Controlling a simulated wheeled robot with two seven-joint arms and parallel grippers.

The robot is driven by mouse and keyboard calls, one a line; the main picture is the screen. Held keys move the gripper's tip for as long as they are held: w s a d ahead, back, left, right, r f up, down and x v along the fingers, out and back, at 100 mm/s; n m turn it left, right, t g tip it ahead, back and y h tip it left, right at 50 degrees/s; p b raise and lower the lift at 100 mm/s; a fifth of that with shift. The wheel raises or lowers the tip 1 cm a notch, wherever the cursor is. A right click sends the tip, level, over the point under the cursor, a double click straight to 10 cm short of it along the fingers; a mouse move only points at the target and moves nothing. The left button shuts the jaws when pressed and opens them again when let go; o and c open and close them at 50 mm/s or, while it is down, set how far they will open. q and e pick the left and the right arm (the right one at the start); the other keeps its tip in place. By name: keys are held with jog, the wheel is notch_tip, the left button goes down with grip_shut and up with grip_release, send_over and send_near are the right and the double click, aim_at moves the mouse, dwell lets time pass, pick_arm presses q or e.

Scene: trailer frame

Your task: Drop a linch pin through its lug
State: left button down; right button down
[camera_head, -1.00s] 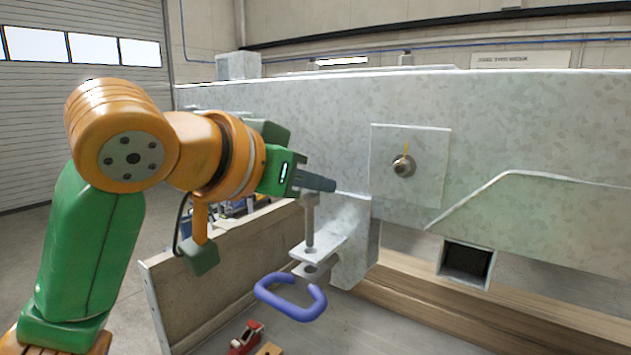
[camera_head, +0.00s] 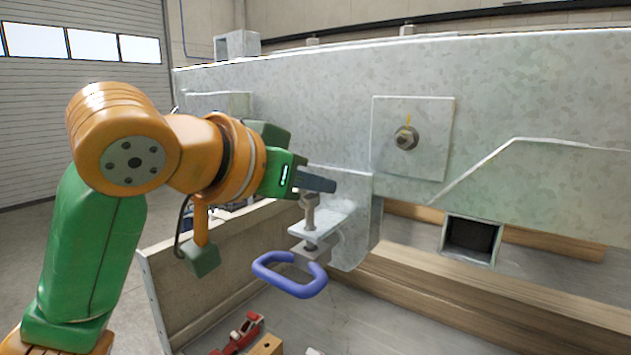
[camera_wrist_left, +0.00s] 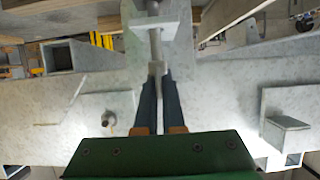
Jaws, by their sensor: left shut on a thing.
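My left gripper (camera_head: 316,182) is shut on the head of a grey metal linch pin (camera_head: 309,212). The pin hangs upright below the fingertips, and its shaft meets the top plate of the pale lug (camera_head: 326,226). A short dark length shows under that plate, seemingly the pin passing through; the hole itself is hidden. In the left wrist view the dark fingers (camera_wrist_left: 160,100) close on the pin (camera_wrist_left: 156,48), which reaches the lug plate (camera_wrist_left: 142,30). My right gripper is out of view.
The galvanized trailer beam (camera_head: 520,95) fills the right, with a bolted plate (camera_head: 430,160) and a square tube socket (camera_head: 471,240). A wooden beam (camera_head: 470,300) lies below. A low side panel (camera_head: 215,265) stands at left. A red tool (camera_head: 238,332) lies on the bed.

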pick_arm(q)
jog(key=shift+f+b, duration=1.05)
jog(key=shift+f, duration=0.2)
jog(key=c, duration=0.9)
grip_release()
jog(key=shift+c, duration=0.2)
jog(key=shift+s+a, duration=0.2)
jog(key=shift+s, duration=0.1)
jog(key=b+v, duration=0.2)
jog(key=v, duration=0.4)
jog(key=shift+s+a+r, duration=0.15)
jog(key=shift+s+r, duration=0.1)
jog(key=shift+w, duration=0.1)
